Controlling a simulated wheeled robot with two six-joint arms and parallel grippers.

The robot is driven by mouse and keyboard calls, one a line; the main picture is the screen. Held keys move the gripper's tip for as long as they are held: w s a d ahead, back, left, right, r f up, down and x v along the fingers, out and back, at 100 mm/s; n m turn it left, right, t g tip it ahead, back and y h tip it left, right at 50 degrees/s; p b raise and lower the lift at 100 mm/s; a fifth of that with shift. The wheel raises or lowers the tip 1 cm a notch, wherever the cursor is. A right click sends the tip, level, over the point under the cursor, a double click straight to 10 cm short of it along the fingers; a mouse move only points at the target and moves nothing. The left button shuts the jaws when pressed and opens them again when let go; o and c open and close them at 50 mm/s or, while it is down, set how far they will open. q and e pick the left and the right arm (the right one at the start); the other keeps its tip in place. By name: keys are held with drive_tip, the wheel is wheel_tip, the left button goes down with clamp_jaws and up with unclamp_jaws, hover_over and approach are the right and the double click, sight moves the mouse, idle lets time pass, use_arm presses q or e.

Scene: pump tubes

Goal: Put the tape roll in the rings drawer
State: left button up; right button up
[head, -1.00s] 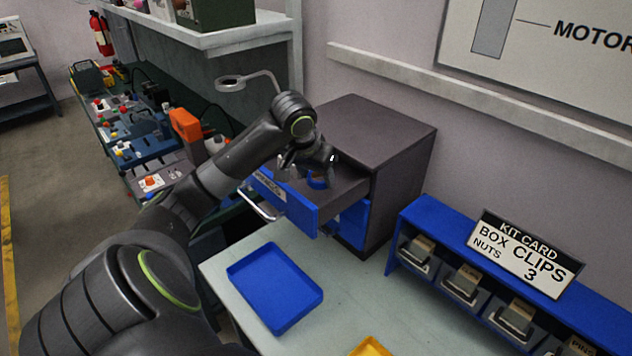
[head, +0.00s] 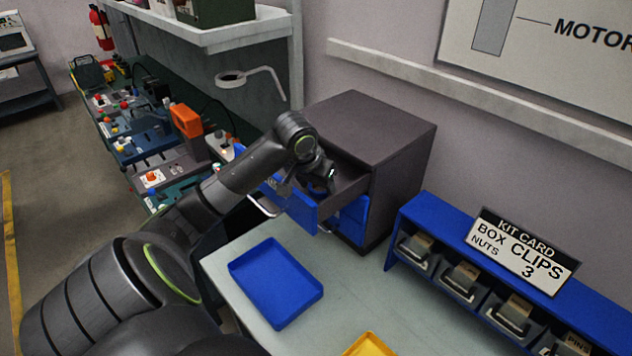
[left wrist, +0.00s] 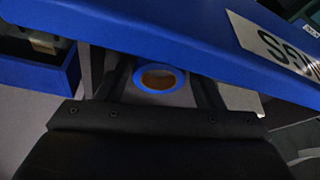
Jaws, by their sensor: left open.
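The tape roll (left wrist: 160,78) is a blue ring with a brown inside. In the left wrist view it lies between my spread fingers, apart from both, and the blue drawer front hides part of the view around it. My left gripper (head: 325,184) is open and reaches down into the pulled-out upper drawer (head: 292,203) of the dark cabinet (head: 385,135). Its fingers also show in the left wrist view (left wrist: 158,85). The label on the drawer front is only partly visible and I cannot read it whole. The tape roll is hidden in the head view. My right gripper is not in view.
Below is a blue drawer (head: 352,217). A blue tray (head: 316,291) and part of a yellow tray (head: 370,346) sit on the pale worktop (head: 345,275). A blue bin rack (head: 410,215) with a kit card (head: 523,248) stands at right.

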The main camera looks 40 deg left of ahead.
use_arm(q)
drive_tip(key=shift+s+r, duration=0.1)
drive_tip(key=shift+r, duration=0.3)
drive_tip(key=b+v, duration=0.3)
drive_tip(key=v, duration=0.8)
drive_tip(key=shift+r, duration=0.25)
drive_tip(key=shift+d, duration=0.1)
